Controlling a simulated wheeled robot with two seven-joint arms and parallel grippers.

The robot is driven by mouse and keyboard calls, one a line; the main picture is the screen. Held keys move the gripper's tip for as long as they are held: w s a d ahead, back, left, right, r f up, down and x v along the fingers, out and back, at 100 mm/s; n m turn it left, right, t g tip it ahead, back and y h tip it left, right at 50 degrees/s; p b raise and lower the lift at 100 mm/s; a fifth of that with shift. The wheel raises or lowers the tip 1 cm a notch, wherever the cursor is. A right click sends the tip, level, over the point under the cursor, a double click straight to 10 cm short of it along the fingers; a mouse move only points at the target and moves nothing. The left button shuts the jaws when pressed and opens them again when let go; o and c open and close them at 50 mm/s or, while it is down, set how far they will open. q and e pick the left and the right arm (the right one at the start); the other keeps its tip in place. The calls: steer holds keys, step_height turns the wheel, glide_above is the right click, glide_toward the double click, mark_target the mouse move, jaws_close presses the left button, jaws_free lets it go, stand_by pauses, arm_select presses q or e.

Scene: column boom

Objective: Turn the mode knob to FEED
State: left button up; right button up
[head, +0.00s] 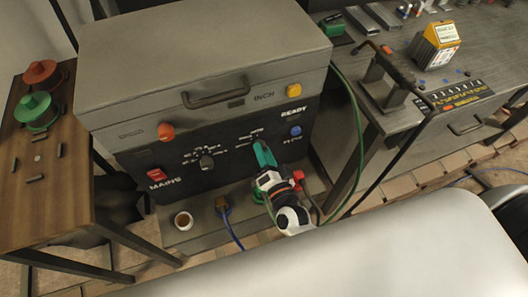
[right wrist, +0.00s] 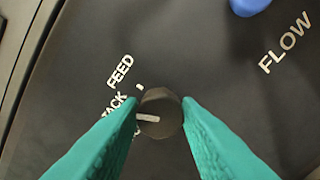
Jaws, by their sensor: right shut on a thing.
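The mode knob (right wrist: 162,101) is a dark round knob on a black panel in the right wrist view. Its white pointer line points left, below the word TACK and toward a label partly hidden by a finger. The word FEED (right wrist: 120,70) is up and left of the knob, with a small tick beside it. My right gripper (right wrist: 161,109) has its teal fingers shut on the knob, one on each side. In the head view my right gripper (head: 264,154) reaches the machine's front panel and hides the knob. My left gripper is not in view.
The grey machine (head: 200,50) also bears another black knob (head: 207,161), a red MAINS switch (head: 156,174), an orange button (head: 166,131) and a blue FLOW button (head: 296,131). A green cable (head: 357,130) hangs right of the machine.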

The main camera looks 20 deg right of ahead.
steer(key=m, duration=0.5)
steer(key=shift+m+b, duration=0.3)
steer(key=shift+m, duration=0.1)
stand_by(0.3)
steer(key=o, duration=1)
steer(key=s, duration=0.4)
steer(key=s+b, duration=0.1)
steer(key=s, duration=0.7)
steer(key=shift+d+f, duration=0.2)
steer(key=shift+d, duration=0.05)
steer(key=shift+f, duration=0.1)
